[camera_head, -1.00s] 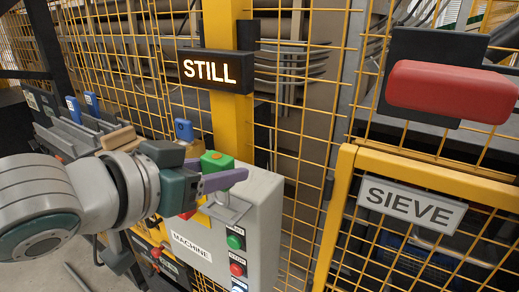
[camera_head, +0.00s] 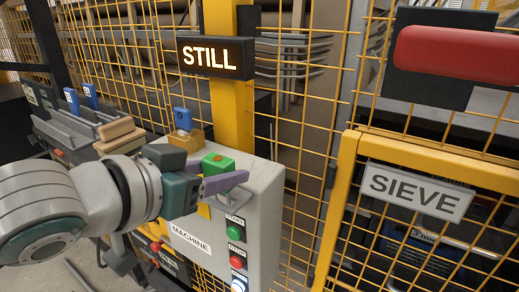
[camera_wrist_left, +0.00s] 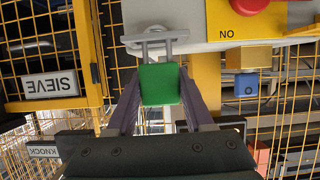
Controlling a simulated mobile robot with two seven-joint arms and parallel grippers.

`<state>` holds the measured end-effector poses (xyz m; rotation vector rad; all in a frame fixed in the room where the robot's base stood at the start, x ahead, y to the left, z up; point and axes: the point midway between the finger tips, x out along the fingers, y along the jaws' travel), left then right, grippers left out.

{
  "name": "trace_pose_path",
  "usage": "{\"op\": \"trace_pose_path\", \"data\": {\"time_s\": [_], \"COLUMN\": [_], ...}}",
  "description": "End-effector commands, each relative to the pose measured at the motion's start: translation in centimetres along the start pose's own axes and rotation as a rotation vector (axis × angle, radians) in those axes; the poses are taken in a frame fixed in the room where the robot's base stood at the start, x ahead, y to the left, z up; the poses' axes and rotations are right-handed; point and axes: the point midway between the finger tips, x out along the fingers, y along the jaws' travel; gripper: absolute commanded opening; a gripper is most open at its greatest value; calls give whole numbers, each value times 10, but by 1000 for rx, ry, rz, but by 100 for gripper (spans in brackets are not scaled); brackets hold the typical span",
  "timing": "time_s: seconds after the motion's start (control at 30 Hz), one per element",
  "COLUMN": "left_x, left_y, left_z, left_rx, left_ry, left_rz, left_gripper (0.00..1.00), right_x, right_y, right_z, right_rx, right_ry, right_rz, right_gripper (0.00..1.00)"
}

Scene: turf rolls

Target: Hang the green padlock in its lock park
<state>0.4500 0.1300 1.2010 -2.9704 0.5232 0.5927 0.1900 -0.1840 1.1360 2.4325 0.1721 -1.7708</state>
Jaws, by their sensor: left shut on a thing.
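The green padlock (camera_head: 218,163) is between the fingers of my left gripper (camera_head: 212,177), beside the grey machine box. The left wrist view shows the padlock body (camera_wrist_left: 160,84) gripped between the purple fingers of my left gripper (camera_wrist_left: 160,92). A silver metal bracket (camera_wrist_left: 131,39) sticks out from the grey box beyond the padlock. The shackle overlaps this metalwork, and I cannot tell whether it is hooked on it. No label names the lock park. My right gripper is out of view.
The grey machine box (camera_head: 262,180) has green and red buttons. Yellow mesh fencing (camera_head: 300,120) stands behind. A SIEVE sign (camera_head: 415,190) hangs on the gate at right, below a red bar (camera_head: 458,58).

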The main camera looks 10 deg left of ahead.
Motion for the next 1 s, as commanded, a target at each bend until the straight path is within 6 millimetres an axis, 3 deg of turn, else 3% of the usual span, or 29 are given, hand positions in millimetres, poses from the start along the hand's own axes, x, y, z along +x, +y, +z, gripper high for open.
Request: {"op": "trace_pose_path", "data": {"time_s": [0.83, 0.87, 1.0], "left_x": [8, 8, 8], "left_y": [0, 0, 0], "left_z": [20, 20, 19], "left_rx": [-1, -1, 0], "left_ry": [1, 1, 1], "left_rz": [0, 0, 0], "left_gripper": [0, 54, 70], "right_x": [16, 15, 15], "right_y": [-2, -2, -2], "right_z": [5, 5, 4], "right_rx": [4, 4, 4], "right_ry": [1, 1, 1], "right_rz": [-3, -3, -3], "right_gripper": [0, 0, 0]}}
